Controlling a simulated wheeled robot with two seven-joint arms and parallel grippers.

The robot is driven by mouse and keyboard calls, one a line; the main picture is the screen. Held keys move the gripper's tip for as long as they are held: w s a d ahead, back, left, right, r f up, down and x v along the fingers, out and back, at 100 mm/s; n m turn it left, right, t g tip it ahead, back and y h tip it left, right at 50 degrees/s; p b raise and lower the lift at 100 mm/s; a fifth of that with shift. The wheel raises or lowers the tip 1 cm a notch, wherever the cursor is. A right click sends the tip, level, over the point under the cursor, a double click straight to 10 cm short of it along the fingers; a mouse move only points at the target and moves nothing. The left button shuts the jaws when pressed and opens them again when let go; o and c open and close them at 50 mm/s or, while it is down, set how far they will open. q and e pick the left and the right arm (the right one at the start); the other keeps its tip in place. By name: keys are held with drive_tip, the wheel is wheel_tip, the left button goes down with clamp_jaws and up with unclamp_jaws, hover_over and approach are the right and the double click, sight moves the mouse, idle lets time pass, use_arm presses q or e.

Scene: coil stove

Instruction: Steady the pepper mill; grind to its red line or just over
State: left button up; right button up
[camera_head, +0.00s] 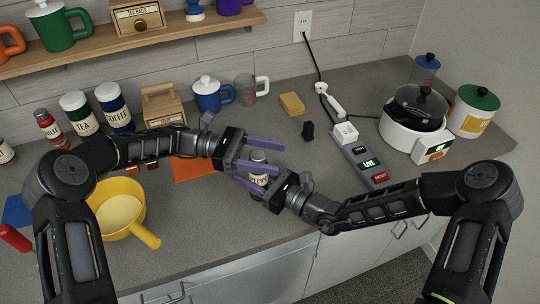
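The pepper mill (258,157) stands on the grey counter near its front edge, with a pale top and a dark-lettered white label partly showing. My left gripper (279,157) reaches in from the left. Its purple fingers are spread, one behind the mill's top and one crossing in front of it. My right gripper (249,186) reaches in from the right, low at the mill's body. Its fingers are largely hidden, and I cannot tell whether they grip the mill. No red line is visible.
A yellow pan (118,208) sits at the left, near an orange mat (195,166). A power strip (362,158) and a white cooker (411,128) stand at the right. Canisters and a blue mug (208,97) line the back. A yellow sponge (292,104) lies behind the mill.

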use_arm(q)
drive_tip(key=shift+r, duration=0.1)
wheel_tip(320, 180, up, 10)
idle(0.6)
use_arm(e)
drive_tip(key=o, duration=1.5)
drive_tip(key=v, duration=1.2)
